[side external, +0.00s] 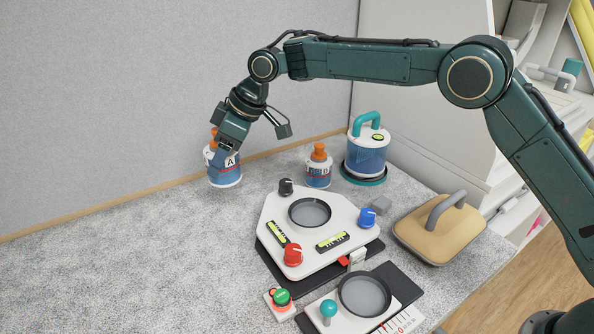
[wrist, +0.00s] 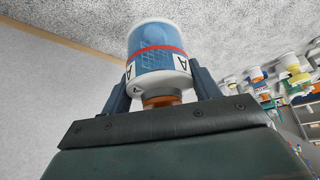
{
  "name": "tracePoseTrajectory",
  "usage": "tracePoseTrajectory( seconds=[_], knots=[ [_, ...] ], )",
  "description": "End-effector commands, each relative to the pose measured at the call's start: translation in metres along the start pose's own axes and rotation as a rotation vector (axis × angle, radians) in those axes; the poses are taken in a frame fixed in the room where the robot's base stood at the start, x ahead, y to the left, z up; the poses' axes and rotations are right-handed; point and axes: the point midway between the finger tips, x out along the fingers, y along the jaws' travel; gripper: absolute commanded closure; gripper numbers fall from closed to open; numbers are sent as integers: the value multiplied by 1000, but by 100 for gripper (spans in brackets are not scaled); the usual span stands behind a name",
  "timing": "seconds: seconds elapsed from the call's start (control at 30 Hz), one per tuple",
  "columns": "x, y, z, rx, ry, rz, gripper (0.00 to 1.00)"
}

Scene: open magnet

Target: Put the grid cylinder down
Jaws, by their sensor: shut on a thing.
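The grid cylinder (side external: 224,174) is blue and white with a red band, an "A" label and an orange neck. My gripper (side external: 224,150) is shut on its neck end from above, at the left near the back wall. The cylinder looks roughly upright in the side view; I cannot tell whether its base touches the tabletop. In the wrist view my gripper (wrist: 162,88) has a finger on each side of the grid cylinder (wrist: 157,52), and its grid pattern shows.
A similar orange-topped bottle (side external: 318,171) and a teal-handled canister (side external: 367,155) stand to the right. A white levelling plate (side external: 330,258) with knobs, a green button (side external: 281,297) and a tan block with a handle (side external: 438,232) are nearer. The grey tabletop (side external: 130,265) at left is clear.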

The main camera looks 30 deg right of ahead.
Motion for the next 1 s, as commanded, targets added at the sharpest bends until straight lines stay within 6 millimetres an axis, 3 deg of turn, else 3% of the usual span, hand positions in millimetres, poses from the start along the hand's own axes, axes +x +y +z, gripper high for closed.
tracePoseTrajectory(
  seconds=[0.47, 0.8, 1.0],
  knots=[
    [-95, -8, 20, 44, 5, 26, 70],
    [-164, -26, 49, 81, 4, 47, 70],
    [-195, -39, 66, 100, 3, 57, 70]
  ],
)
